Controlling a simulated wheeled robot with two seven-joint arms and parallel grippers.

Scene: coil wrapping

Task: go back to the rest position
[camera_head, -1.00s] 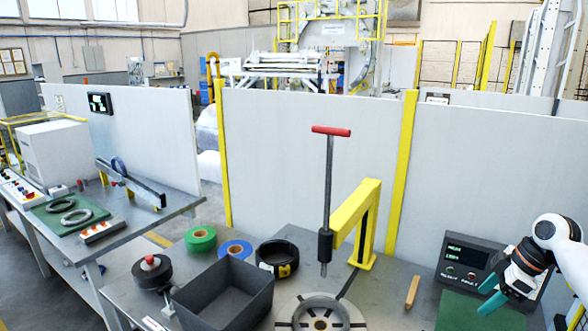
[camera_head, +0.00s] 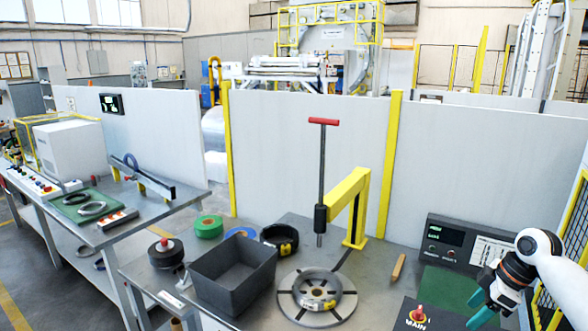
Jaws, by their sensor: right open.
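My right gripper (camera_head: 480,308) comes in at the lower right, its teal fingers apart and empty. It hangs above the bench in front of the dark control box (camera_head: 462,245), next to the green mat (camera_head: 446,284). It touches no object that I can see. My left gripper is not in view.
A grey bin (camera_head: 233,275) stands left of the turntable. Green tape (camera_head: 208,227) and a black coil (camera_head: 279,238) lie behind it. A yellow arm (camera_head: 358,208) holds a red-handled rod (camera_head: 322,170). A red main switch (camera_head: 418,315) sits at the front edge.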

